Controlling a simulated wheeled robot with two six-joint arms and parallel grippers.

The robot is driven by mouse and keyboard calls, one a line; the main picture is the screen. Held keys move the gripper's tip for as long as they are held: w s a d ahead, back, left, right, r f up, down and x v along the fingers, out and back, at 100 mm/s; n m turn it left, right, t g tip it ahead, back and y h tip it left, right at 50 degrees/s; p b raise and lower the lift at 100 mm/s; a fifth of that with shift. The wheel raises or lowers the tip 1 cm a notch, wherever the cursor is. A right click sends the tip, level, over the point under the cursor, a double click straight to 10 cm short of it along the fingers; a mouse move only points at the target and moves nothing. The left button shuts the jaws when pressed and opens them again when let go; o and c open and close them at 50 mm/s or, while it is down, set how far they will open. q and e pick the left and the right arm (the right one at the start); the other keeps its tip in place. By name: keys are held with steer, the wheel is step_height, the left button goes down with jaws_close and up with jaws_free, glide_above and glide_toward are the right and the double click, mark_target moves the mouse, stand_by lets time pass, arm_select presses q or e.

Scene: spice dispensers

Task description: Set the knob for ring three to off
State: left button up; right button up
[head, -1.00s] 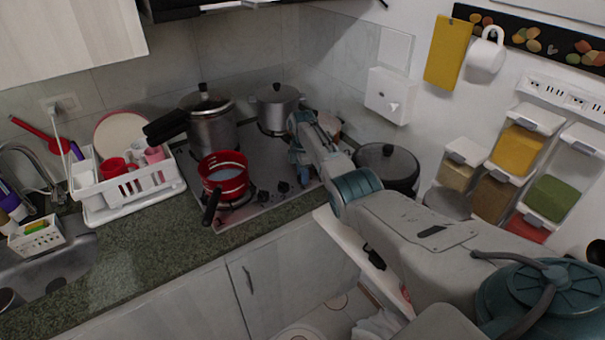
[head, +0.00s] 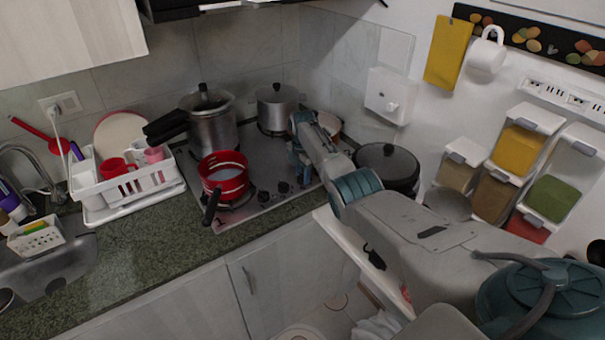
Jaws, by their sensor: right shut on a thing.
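The cooktop (head: 262,160) is in the counter corner in the head view. Dark knobs sit in a row along its front edge; one is a left knob (head: 262,196) and another is a knob (head: 283,187) to its right. My right gripper (head: 302,177) reaches down at the right end of this row, right of these two knobs. It is shut on a knob there, mostly hidden by the gripper. The knob's angle and any markings cannot be read. My left gripper is not in view.
A red pot (head: 224,184) stands at the front left of the cooktop, its handle over the front edge. A pressure cooker (head: 210,125) and a steel pot (head: 277,105) stand behind. A dark lidded pot (head: 387,168) is close right of my right arm.

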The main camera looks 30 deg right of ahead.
mark_target(302, 175)
steer(key=o, duration=1)
steer(key=shift+w+r, duration=0.1)
steer(key=shift+r, duration=0.1)
steer(key=shift+f, duration=0.1)
step_height(302, 175, up, 11)
steer(key=b, duration=0.2)
steer(key=shift+b, duration=0.3)
steer(key=shift+f, duration=0.1)
